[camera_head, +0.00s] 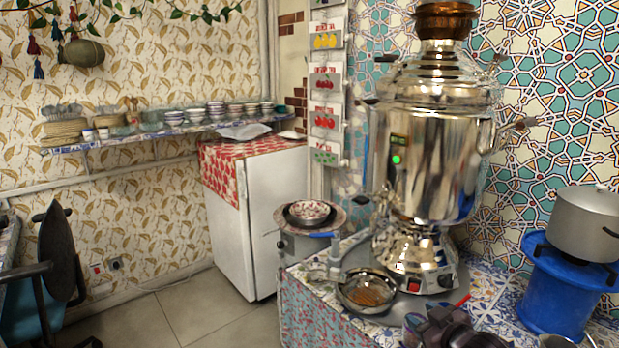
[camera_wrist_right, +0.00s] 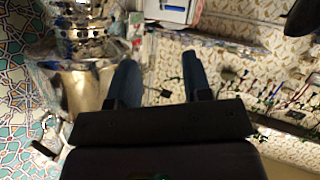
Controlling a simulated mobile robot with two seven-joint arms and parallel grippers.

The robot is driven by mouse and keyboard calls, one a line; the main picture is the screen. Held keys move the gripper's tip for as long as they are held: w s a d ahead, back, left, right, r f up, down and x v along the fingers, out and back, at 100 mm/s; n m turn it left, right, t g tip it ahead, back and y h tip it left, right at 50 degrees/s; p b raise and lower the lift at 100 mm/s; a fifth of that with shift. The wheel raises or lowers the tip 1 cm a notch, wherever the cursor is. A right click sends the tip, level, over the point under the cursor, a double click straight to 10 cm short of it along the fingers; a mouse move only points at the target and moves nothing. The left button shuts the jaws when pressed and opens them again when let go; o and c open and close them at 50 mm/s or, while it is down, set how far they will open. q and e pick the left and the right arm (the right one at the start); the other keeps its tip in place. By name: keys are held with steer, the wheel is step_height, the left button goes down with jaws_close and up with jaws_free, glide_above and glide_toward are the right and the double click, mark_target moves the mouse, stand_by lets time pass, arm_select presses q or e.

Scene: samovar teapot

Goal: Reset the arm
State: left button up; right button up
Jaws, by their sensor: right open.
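My right gripper (camera_head: 452,328) shows as a dark shape at the bottom edge of the head view, low in front of the samovar and right of the metal bowl. In the right wrist view its two dark fingers are spread apart (camera_wrist_right: 158,75), with nothing between them. The large shiny silver samovar (camera_head: 430,165) stands upright on the tiled counter, with a copper-coloured top and a green light. It also shows at the upper left of the wrist view (camera_wrist_right: 85,70), apart from the fingers. My left gripper is not in view.
A metal bowl (camera_head: 366,291) sits at the samovar's front left. A pot (camera_head: 585,222) stands on a blue stand (camera_head: 560,287) at the right. A patterned bowl (camera_head: 309,211) and a white fridge (camera_head: 262,220) are behind left. Open floor (camera_head: 190,310) lies left of the counter.

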steer(key=s+d+f+m+h, duration=0.1)
steer(key=s+f+m, duration=0.1)
steer(key=s+f, duration=0.4)
steer(key=s+d+f+m+g+h, duration=0.1)
steer(key=s+f, duration=0.5)
steer(key=s, duration=0.8)
steer(key=s+d+f+m+g+h, duration=0.1)
steer(key=s+f+m+h, duration=0.1)
steer(key=s+f, duration=0.5)
steer(key=s, duration=0.4)
steer(key=shift+m, duration=0.4)
steer(key=shift+d, duration=0.1)
